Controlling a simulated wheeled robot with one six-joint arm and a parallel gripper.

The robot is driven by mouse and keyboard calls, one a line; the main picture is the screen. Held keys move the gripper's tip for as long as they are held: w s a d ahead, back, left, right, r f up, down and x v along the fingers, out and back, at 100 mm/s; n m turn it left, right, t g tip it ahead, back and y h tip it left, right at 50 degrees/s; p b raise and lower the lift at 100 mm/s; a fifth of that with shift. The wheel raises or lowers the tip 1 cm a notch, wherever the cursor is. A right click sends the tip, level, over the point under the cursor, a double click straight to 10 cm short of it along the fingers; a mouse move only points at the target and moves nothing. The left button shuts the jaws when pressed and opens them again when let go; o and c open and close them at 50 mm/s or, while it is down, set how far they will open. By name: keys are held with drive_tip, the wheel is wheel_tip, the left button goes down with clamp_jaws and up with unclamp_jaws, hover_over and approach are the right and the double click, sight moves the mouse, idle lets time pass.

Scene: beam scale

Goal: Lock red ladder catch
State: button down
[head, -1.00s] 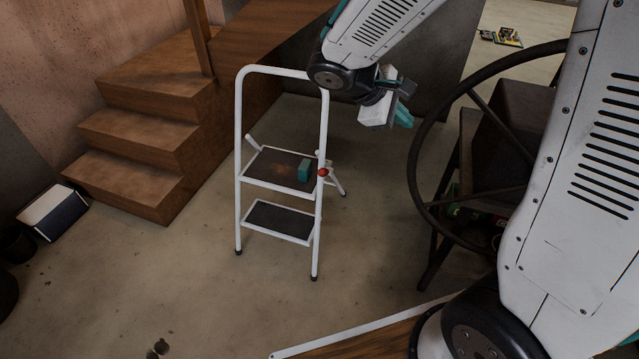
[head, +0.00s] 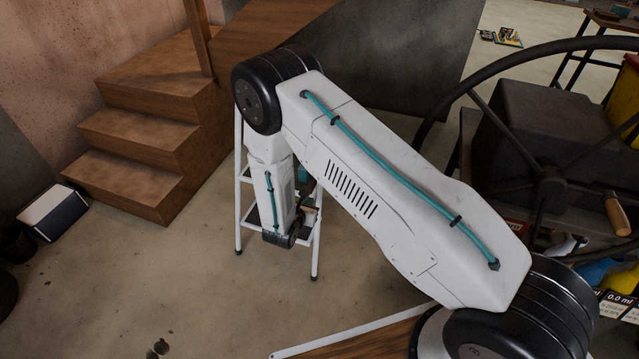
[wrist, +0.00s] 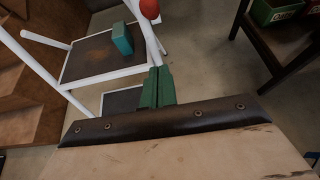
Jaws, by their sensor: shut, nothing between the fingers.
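The white step ladder (head: 315,258) stands open on the floor, largely covered by my arm in the head view. Its dark upper step (wrist: 90,58) shows in the wrist view. The red catch (wrist: 149,8) is a round red knob on the ladder's right side, cut by the top edge of the wrist view. It is hidden behind my arm in the head view. My gripper (wrist: 158,72) has its green fingers together, empty, apart from the knob and below it in the wrist picture. The fingers cannot be made out in the head view.
A teal block (wrist: 122,39) lies on the upper step. Wooden stairs (head: 140,140) rise at the left. A large dark wheel (head: 480,98) and a machine stand at the right. A blue-and-white box (head: 52,212) is on the floor at far left. The floor before the ladder is clear.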

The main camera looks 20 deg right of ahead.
drive_tip(key=shift+a+f, duration=0.15)
drive_tip(key=shift+f, duration=0.15)
drive_tip(key=w+d+f, duration=0.1)
drive_tip(key=w+d, duration=0.6)
drive_tip(key=w, duration=0.2)
drive_tip(key=shift+w, duration=0.15)
drive_tip(key=shift+a, duration=0.15)
idle(0.3)
